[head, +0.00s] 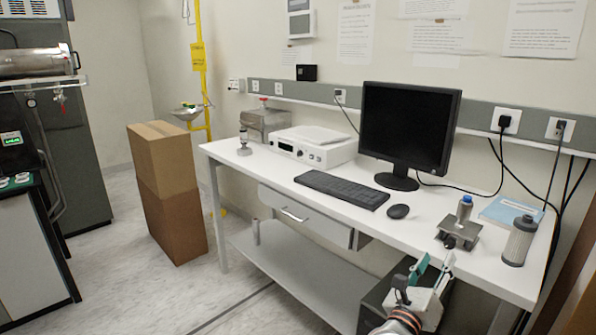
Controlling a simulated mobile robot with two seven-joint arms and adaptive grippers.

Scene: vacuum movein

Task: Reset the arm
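My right gripper (435,262) shows at the bottom, right of centre, in the head view. Its two teal fingertips stand apart with nothing visible between them. It points up and away from me, in front of the white desk (368,232) near the desk's right part. The wrist below it shows an orange-and-dark striped section at the bottom edge of the picture. The rest of that arm is out of the picture. My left gripper and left arm do not show.
On the desk are a monitor (408,125), keyboard (342,189), mouse (398,211), a metal stand with a blue-topped vial (461,221) and a grey cylinder (519,241). Two stacked cardboard boxes (168,190) stand on the floor at left. Open floor (150,290) lies left of the desk.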

